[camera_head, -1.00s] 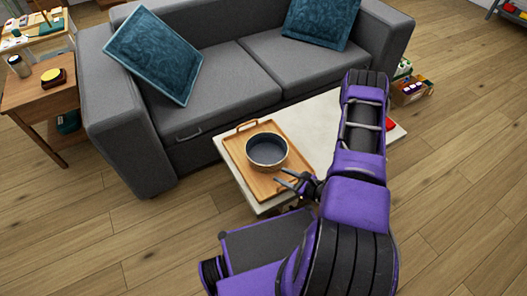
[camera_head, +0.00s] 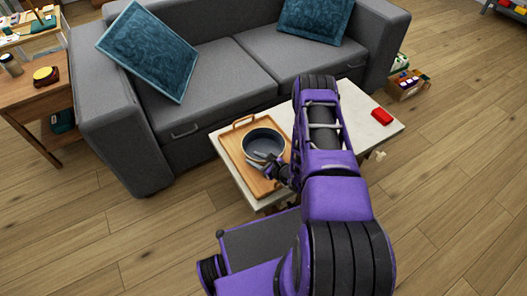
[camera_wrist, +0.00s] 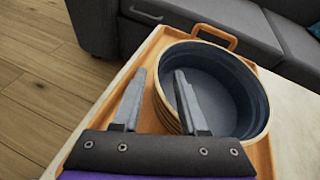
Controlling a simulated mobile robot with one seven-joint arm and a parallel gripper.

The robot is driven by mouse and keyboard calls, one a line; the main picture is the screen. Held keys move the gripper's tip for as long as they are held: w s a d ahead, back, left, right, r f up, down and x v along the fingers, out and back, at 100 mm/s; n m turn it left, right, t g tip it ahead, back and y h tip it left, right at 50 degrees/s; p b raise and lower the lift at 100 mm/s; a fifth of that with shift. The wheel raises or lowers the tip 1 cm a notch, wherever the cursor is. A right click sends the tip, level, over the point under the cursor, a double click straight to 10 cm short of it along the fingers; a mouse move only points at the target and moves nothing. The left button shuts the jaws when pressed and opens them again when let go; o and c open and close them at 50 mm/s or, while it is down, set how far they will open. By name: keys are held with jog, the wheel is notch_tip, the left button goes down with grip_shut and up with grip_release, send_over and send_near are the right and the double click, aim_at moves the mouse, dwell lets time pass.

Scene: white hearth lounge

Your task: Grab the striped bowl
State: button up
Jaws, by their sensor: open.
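The striped bowl (camera_head: 263,143) sits on a wooden tray (camera_head: 235,158) on the low table. It has a dark inside and a tan striped outer wall, best seen in the wrist view (camera_wrist: 222,82). My gripper (camera_head: 262,160) is at the near side of the bowl. In the wrist view my gripper (camera_wrist: 158,82) is open. Its right finger overlaps the bowl's inside and its left finger is outside the wall, so the near left rim lies between them in the picture. I cannot tell whether either finger touches the bowl.
The tray has raised handles and sits on the pale low table (camera_head: 346,124). A red object (camera_head: 382,116) lies at the table's right end. A grey sofa (camera_head: 215,90) stands close behind the table. A wooden side table (camera_head: 38,95) is at left. Open floor lies in front.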

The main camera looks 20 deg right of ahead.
aim_at(251, 158)
jog(key=x, duration=0.3)
jog(key=shift+w+a, duration=0.1)
jog(key=shift+w, duration=0.05)
jog(key=shift+c, duration=0.2)
grip_shut()
jog(key=shift+f, duration=0.1)
dwell(1.0)
